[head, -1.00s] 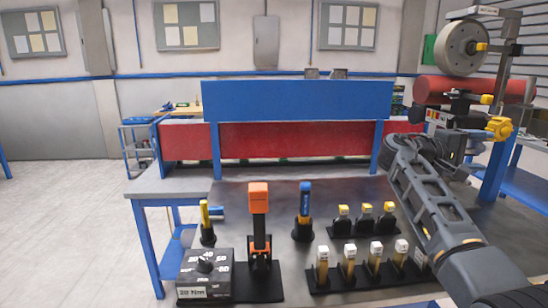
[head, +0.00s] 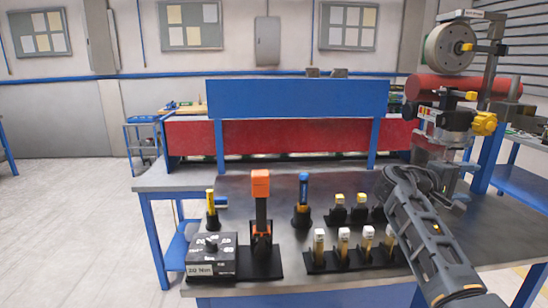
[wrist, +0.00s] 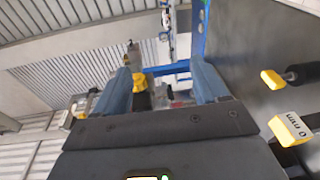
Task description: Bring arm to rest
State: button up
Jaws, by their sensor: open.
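My gripper (wrist: 164,86) is open in the wrist view. Its two blue-grey fingers are apart, and no object is clearly held between them. A yellow knob shows beyond the gap. In the head view my arm (head: 425,235) rises from the lower right over the right side of the workbench (head: 285,195). Its far end stands in front of the machine with the yellow knob (head: 484,123). I cannot make out the fingers there.
Left on the bench are a torque box (head: 211,255), an orange-topped tool (head: 261,205) and a blue-handled tool (head: 303,190). Racks with white-topped (head: 343,240) and yellow-topped pieces (head: 360,203) sit close to my arm, which partly hides them. The front-left floor is clear.

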jog(key=s+a+f+n+t+y, duration=0.1)
jog(key=s+a+f+t+y, duration=0.3)
jog(key=f, duration=0.7)
jog(key=s+a+f+n+y, duration=0.2)
jog(key=s+a+f, duration=0.45)
jog(key=f, duration=0.35)
jog(key=s+a+f+n+t+y, duration=0.1)
jog(key=s+a+f+t+y, duration=0.15)
jog(key=s+a+f, duration=0.6)
jog(key=s+a+f+m+t+y, duration=0.1)
jog(key=s+a+f+y, duration=0.15)
jog(key=s, duration=0.85)
jog(key=s+a+f+m+t+y, duration=0.15)
jog(key=s+a+y, duration=0.25)
jog(key=s, duration=0.8)
jog(key=s+r+m+t+y+b, duration=0.1)
jog(key=s+r+m, duration=0.3)
jog(key=s+r, duration=1.1)
notch_tip(320, 180, up, 4)
jog(key=shift+s+a+r+t+y, duration=0.15)
jog(key=shift+s+a+t+y, duration=0.2)
jog(key=shift+t, duration=0.55)
